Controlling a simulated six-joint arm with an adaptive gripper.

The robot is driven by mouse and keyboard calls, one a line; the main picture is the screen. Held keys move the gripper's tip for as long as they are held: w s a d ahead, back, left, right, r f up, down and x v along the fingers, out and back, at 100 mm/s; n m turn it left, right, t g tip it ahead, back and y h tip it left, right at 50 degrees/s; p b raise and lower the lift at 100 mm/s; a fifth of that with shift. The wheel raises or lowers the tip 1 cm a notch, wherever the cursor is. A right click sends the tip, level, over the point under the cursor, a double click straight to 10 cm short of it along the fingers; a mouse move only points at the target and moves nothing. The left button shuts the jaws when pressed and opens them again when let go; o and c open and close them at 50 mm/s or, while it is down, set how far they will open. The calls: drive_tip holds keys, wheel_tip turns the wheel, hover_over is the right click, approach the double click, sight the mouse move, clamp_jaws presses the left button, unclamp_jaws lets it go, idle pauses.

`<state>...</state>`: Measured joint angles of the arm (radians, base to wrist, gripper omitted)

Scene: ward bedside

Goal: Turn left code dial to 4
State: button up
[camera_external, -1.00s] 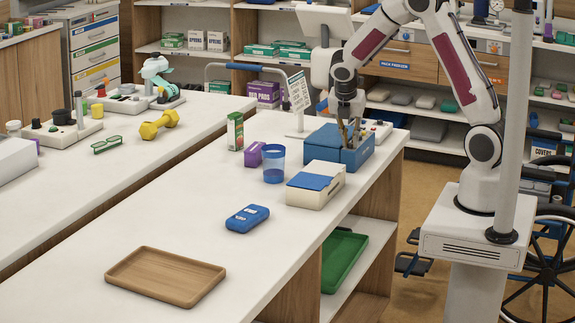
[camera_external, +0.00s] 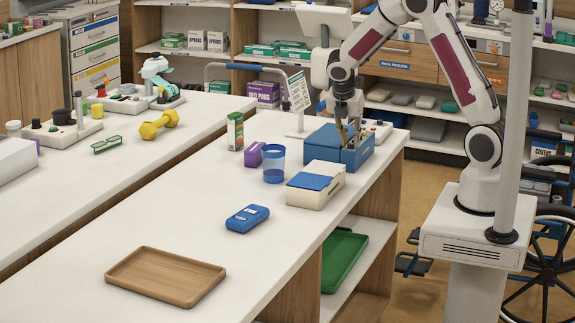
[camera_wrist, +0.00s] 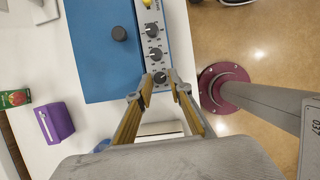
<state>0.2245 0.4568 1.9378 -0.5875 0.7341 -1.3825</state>
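The blue box (camera_external: 357,156) stands at the far right end of the white counter. In the wrist view, the blue box lid (camera_wrist: 98,50) has a pale strip (camera_wrist: 142,15) along its right edge with several dark round dials. One dial (camera_wrist: 160,77) sits between my fingertips; others (camera_wrist: 156,54) (camera_wrist: 151,31) are further up the strip. The numbers on the dials are too small to read. My gripper (camera_wrist: 160,75) is open, with a finger on each side of that dial; I cannot tell whether they touch it. In the external view my gripper (camera_external: 347,132) points down at the box.
Left of the box are a purple box (camera_external: 253,155), a blue cup (camera_external: 273,164) and a carton (camera_external: 235,131). A white box with a blue lid (camera_external: 315,185) stands close in front. A wooden tray (camera_external: 165,277) and blue case (camera_external: 247,218) lie nearer; the counter between is clear.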

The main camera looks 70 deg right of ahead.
drive_tip(key=shift+s+n+t+y, duration=0.15)
drive_tip(key=shift+n+t, duration=0.25)
drive_tip(key=shift+n, duration=0.65)
drive_tip(key=shift+s+n+t+y, duration=0.15)
drive_tip(key=shift+n+t, duration=0.25)
drive_tip(key=shift+n, duration=0.65)
drive_tip(key=shift+w+r, duration=0.1)
drive_tip(key=shift+r, duration=0.15)
drive_tip(key=v, duration=0.8)
drive_tip(key=w+r+n+t, duration=0.4)
drive_tip(key=w+t, duration=0.1)
drive_tip(key=w, duration=0.6)
drive_tip(key=w+a+r+n+t+y, duration=0.4)
drive_tip(key=w+a+r+n, duration=0.3)
drive_tip(key=n, duration=0.3)
drive_tip(key=shift+a+r+t+y, duration=0.4)
drive_tip(key=shift+a+y, duration=0.3)
drive_tip(key=shift+a, duration=0.2)
